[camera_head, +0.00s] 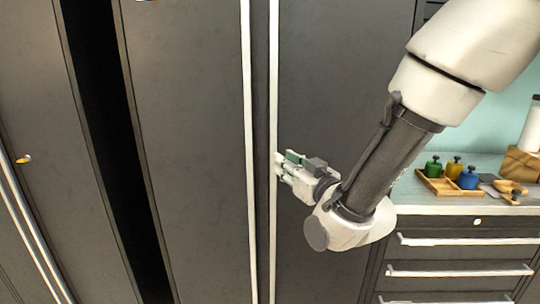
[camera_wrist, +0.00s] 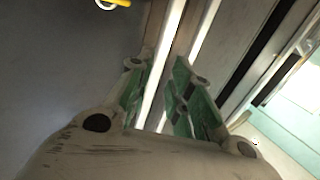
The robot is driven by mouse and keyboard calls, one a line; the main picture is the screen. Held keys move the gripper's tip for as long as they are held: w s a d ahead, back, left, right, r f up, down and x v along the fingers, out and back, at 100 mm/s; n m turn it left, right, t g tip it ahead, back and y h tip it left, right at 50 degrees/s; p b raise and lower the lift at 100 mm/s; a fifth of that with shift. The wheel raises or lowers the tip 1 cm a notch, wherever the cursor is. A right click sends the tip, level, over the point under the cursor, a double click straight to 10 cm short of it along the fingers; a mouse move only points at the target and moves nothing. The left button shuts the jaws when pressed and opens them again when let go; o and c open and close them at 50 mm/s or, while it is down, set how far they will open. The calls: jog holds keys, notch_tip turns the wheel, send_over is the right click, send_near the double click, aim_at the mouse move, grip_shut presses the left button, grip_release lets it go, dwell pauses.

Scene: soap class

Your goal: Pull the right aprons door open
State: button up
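The dark grey right door (camera_head: 330,70) shows in the head view, with a long white vertical bar handle (camera_head: 273,80) along its left edge. Beside it is the left door (camera_head: 190,110), with its own white bar handle (camera_head: 248,120). Both doors look closed. My gripper (camera_head: 281,163) is at the right door's handle, at mid-height. In the wrist view my gripper's green-padded fingers (camera_wrist: 160,93) stand apart. A bright white bar (camera_wrist: 165,60) runs between them, and a second bar (camera_wrist: 208,22) passes behind the right finger. Contact with either bar cannot be told.
A drawer unit (camera_head: 455,252) with a light counter stands at the right. A wooden tray (camera_head: 437,187) with several coloured bottles lies on it. A black gap (camera_head: 110,110) separates the cabinets at the left. A yellow item (camera_head: 23,159) is on the far-left cabinet.

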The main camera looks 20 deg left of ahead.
jog(key=x, duration=0.7)
grip_shut()
